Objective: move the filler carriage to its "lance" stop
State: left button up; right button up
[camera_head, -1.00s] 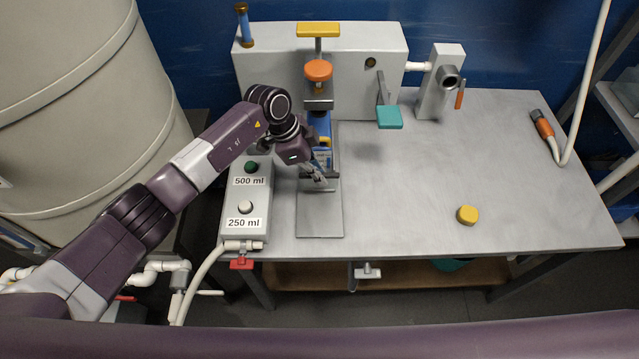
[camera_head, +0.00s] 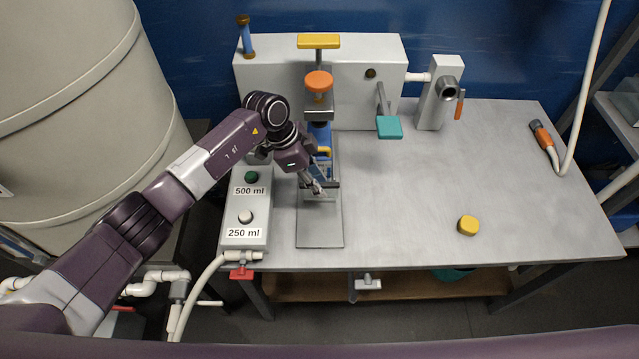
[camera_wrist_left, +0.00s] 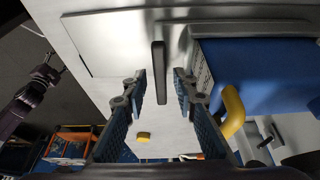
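The filler carriage appears to be the grey metal piece with an upright bar below the blue jug; in the left wrist view its bar (camera_wrist_left: 158,75) stands out dark. The blue jug (camera_head: 320,135) with a yellow handle stands behind it, under the orange knob (camera_head: 318,82); the jug (camera_wrist_left: 255,75) also shows at right in the left wrist view. My left gripper (camera_head: 318,190) is over the grey base plate (camera_head: 320,230). In the left wrist view its fingers (camera_wrist_left: 159,82) are apart, one on each side of the bar, with gaps visible. My right gripper is not in view.
A button box (camera_head: 245,238) labelled 500 ml and 250 ml stands left of the plate. A yellow cap (camera_head: 468,225) lies on the bench (camera_head: 400,210). A teal paddle (camera_head: 389,127) and a spout with an orange lever (camera_head: 459,105) are behind.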

pick_arm(q)
jog(key=v, duration=1.1)
